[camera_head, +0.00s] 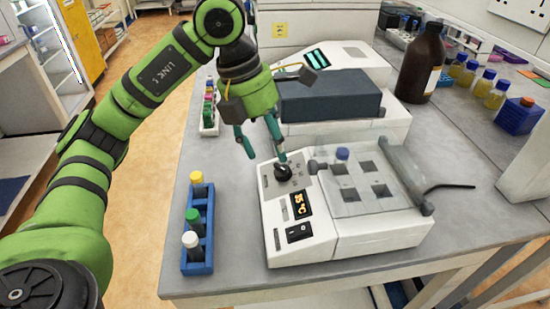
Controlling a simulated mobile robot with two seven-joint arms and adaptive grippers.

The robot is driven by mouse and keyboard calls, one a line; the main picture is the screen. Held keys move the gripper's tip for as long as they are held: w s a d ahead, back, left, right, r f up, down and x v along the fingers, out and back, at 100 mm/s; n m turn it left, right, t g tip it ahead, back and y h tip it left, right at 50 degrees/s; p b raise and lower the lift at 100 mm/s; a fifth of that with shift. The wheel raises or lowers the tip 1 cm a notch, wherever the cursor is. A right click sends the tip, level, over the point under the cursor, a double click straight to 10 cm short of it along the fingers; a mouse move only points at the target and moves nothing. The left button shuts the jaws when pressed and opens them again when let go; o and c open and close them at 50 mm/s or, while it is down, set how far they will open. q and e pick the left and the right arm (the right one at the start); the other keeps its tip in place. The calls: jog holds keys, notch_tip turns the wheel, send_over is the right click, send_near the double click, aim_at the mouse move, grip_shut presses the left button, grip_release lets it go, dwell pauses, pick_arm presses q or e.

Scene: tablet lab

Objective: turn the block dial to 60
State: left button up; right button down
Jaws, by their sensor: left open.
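The block heater (350,243) is a white device on the grey bench, with a clear lid over a plate of square wells. Its black round dial (283,171) sits on the grey panel at the upper left of the device. The orange display (302,205) below it shows a small number ending in 5 with °C; the first digit is hard to read. My left gripper (262,150) is open and empty, pointing down over the dial. One fingertip is right at the dial's upper edge; I cannot tell whether it touches. My right gripper is out of view.
A blue rack (199,255) with capped tubes stands left of the heater. Behind it is a white device with a dark block (330,95). A brown bottle (420,65) and several yellow bottles stand at the right. A black rod sticks out right of the lid.

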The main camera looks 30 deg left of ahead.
pick_arm(q)
jog(key=v, duration=0.6)
jog(key=shift+s, duration=0.1)
dwell(0.3)
